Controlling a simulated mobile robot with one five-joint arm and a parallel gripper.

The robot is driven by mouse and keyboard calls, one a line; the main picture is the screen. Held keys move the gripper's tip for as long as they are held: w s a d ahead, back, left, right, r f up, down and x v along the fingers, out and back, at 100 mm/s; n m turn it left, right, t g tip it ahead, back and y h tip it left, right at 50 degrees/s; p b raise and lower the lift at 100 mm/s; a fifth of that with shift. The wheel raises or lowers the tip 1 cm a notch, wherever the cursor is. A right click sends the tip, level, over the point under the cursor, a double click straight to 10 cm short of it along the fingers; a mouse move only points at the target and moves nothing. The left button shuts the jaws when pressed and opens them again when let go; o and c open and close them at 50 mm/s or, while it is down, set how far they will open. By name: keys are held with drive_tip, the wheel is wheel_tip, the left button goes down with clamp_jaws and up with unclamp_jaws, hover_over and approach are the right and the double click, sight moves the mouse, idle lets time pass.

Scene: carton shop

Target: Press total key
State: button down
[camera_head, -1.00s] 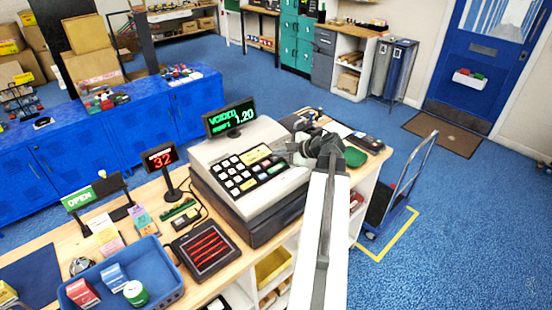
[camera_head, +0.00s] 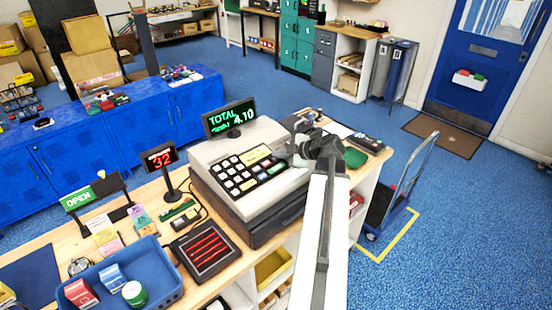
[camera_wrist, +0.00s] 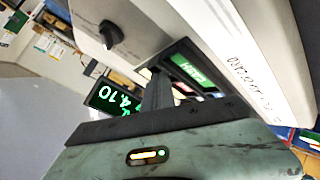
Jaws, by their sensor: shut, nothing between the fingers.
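The cash register (camera_head: 235,195) stands on the counter, its keypad (camera_head: 240,172) facing up with white, yellow and green keys. Its pole display (camera_head: 231,117) reads "TOTAL" and 4.10 in green. My gripper (camera_head: 292,158) is shut and empty at the keypad's right edge, hiding the keys there. In the wrist view the fingers (camera_wrist: 156,95) reach down beside a green key (camera_wrist: 187,68) with small lettering. Whether they touch a key I cannot tell. The display (camera_wrist: 110,98) shows behind the fingers. I cannot make out which key is the total key.
A small red "32" display (camera_head: 161,157), a card stand with an OPEN sign (camera_head: 80,198) and a blue tray (camera_head: 150,262) stand left of the register. A green pad (camera_head: 355,157) lies on the counter at right. A hand truck (camera_head: 390,200) stands on the floor to the right.

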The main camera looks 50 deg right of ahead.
drive_tip(key=shift+s+r+p, duration=0.2)
drive_tip(key=shift+r+p, duration=0.55)
drive_tip(key=r+p, duration=0.2)
drive_tip(key=s+r+p, duration=0.1)
drive_tip(key=r+p, duration=0.2)
drive_tip(key=shift+f, duration=0.1)
idle(0.6)
